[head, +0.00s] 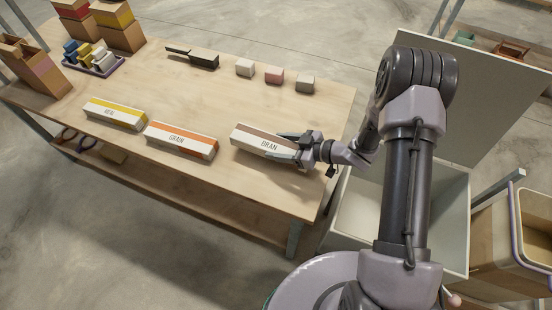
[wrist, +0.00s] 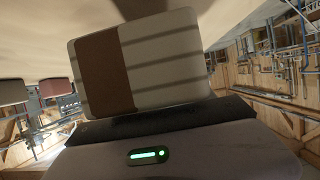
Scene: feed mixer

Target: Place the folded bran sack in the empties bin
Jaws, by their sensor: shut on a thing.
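The folded bran sack (head: 262,142) is a long white block with a brown band and the word BRAN. It lies at the right front part of the wooden table in the head view. My gripper (head: 298,147) is shut on its right end. In the wrist view the sack (wrist: 165,62) fills the middle, with its brown band to the left, just beyond the dark gripper edge (wrist: 150,120). The fingertips are partly hidden, and I cannot tell whether the sack is clear of the tabletop. I cannot tell which container is the empties bin.
The yellow-banded sack (head: 115,113) and orange GRAIN sack (head: 181,140) lie to the left on the table (head: 215,100). Several small blocks (head: 274,75) and a dark scoop-like tool (head: 203,60) lie behind. A pale open-lidded box (head: 350,215) and a rimmed bin (head: 540,225) stand right.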

